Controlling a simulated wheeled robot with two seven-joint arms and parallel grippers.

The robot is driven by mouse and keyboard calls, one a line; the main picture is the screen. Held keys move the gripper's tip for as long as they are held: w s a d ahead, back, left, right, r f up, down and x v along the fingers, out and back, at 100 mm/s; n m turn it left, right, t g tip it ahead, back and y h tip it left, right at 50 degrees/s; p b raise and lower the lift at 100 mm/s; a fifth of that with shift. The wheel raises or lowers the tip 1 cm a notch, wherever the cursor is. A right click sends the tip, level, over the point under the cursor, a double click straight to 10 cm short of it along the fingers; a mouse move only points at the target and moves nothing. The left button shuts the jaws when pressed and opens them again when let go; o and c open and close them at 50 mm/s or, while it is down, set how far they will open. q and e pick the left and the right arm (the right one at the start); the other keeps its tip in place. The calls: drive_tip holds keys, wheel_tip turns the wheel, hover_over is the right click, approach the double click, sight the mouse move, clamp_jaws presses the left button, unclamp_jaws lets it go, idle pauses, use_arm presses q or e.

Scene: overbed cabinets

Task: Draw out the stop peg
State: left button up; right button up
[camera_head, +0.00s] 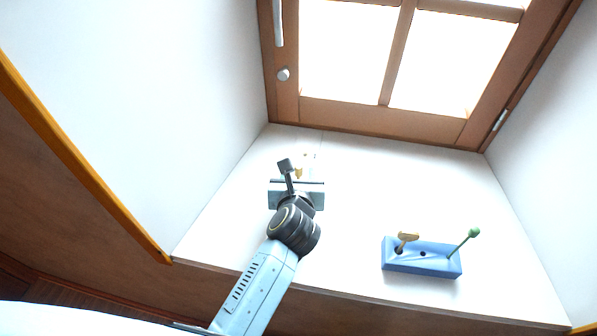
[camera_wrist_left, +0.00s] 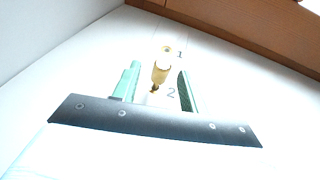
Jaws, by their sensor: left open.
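A brass peg (camera_wrist_left: 160,73) with a wider head stands in the white panel beside the printed number 2 in the left wrist view. My left gripper (camera_wrist_left: 158,69) is open, with one green finger on each side of the peg and a visible gap to each. In the head view my left gripper (camera_head: 304,168) is over the back part of the white shelf panel, and a small tan bit of the peg (camera_head: 299,173) shows beside it. The gripper body hides part of this area. My right gripper is not in view.
A brass-rimmed hole (camera_wrist_left: 167,48) is beside the number 1. A blue block (camera_head: 425,270) holds a tan-topped peg (camera_head: 407,238) and a green-topped pin (camera_head: 473,233), with an empty hole between. White walls flank the panel; a brown framed door (camera_head: 380,110) closes the back.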

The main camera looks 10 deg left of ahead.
use_arm(q)
drive_tip(key=shift+x, duration=1.2)
clamp_jaws()
